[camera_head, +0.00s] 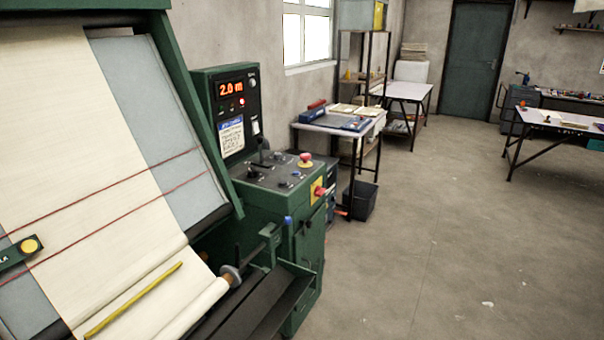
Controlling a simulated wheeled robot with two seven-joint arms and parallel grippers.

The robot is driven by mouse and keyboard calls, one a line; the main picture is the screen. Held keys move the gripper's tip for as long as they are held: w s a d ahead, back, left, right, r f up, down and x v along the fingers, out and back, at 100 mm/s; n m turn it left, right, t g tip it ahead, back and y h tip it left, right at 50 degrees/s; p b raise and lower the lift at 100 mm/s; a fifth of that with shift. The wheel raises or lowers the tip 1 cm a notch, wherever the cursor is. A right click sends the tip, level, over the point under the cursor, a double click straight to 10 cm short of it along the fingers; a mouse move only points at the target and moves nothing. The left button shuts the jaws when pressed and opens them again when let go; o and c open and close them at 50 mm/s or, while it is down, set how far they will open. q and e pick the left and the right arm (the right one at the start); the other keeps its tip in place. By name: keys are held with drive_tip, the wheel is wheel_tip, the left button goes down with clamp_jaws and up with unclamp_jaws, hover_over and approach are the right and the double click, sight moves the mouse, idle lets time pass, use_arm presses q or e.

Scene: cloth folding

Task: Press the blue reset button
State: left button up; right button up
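A green fabric machine stands at the left, with a control console (272,176) on its right end. The upright panel has a lit red display (231,89) reading "2.0 m" and a small red light. A red mushroom button (305,159) sits at the console's back right, and a red knob on a yellow plate (318,190) is on its side. A small blue cap (287,220) shows at the console's lower front. I cannot tell whether it is the reset button. Small dark controls on the console top are too small to read. Neither gripper is in view.
Cream cloth (95,130) runs down the machine's sloped board to a roll, with a yellow strip (135,300) on it. A dark tray (255,300) sticks out below the console. Worktables stand behind. The floor (430,240) at right is clear.

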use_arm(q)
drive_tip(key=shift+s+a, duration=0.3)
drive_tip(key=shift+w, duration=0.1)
